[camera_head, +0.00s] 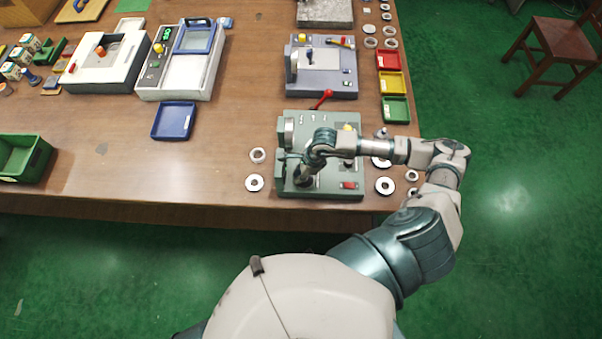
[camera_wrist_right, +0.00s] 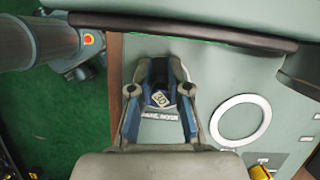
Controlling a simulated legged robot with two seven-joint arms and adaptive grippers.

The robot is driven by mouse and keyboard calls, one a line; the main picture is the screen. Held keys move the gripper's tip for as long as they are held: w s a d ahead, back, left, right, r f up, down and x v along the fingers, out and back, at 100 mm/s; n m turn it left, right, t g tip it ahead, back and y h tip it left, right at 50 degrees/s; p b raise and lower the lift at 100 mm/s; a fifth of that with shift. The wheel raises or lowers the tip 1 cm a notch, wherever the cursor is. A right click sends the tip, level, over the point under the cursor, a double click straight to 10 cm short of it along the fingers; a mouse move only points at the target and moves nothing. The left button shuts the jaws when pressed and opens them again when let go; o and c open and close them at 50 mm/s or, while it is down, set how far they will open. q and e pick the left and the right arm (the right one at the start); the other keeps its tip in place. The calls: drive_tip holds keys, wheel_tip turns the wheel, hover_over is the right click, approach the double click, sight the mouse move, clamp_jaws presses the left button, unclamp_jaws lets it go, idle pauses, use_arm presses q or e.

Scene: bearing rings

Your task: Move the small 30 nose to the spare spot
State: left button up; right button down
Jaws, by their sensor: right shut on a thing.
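The small nose marked 30 (camera_wrist_right: 160,98) shows in the right wrist view as a dark piece with a pale numbered face between my right gripper's fingers. My right gripper (camera_wrist_right: 160,84) is shut on it. Beside it on the green machine's face is a label that seems to read SPARE NOSE (camera_wrist_right: 160,115). In the head view my right gripper (camera_head: 303,179) is low over the front left of the green machine (camera_head: 325,188). There the nose is hidden by the gripper and wrist. I cannot tell whether the nose touches the machine. My left gripper is not in view.
In the wrist view a large white ring (camera_wrist_right: 214,124) lies beside the gripper. In the head view, bearing rings (camera_head: 254,183) lie left of the machine and others (camera_head: 385,186) lie right. A red-knobbed lever (camera_head: 322,99) rises behind. A blue tray (camera_head: 173,121) is at left.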

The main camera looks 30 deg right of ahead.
drive_tip(key=shift+a+r, duration=0.1)
drive_tip(key=shift+a, duration=0.05)
drive_tip(key=shift+d, duration=0.45)
drive_tip(key=shift+a, duration=0.15)
idle(0.3)
drive_tip(key=shift+f+b, duration=0.2)
drive_tip(key=shift+b, duration=0.15)
drive_tip(key=c, duration=1)
unclamp_jaws()
drive_tip(key=shift+c, duration=0.2)
drive_tip(key=v, duration=1.2)
